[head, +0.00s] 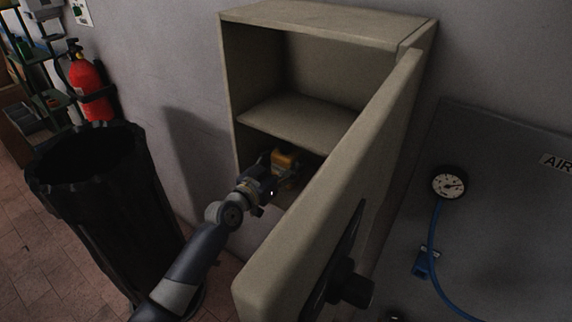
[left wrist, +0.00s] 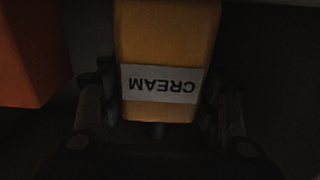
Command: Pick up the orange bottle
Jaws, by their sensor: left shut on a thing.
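An amber-yellow bottle (head: 286,159) with a boxy body is in the lower compartment of the open wall cabinet. In the left wrist view the bottle (left wrist: 166,40) fills the upper middle, and its white label reads CREAM, upside down. My left gripper (head: 272,172) reaches into the cabinet and is shut on this bottle, with a finger on each side (left wrist: 160,108). A more strongly orange object (left wrist: 30,50) shows at the upper left of the wrist view, beside the held bottle; only part of it is visible. My right gripper is not in view.
The cabinet (head: 228,90) has an empty upper shelf (head: 295,118). Its open door (head: 335,190) stands close to the right of my left arm. A black bin (head: 110,215) stands at left. A gauge (head: 449,184) with a blue hose is at right.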

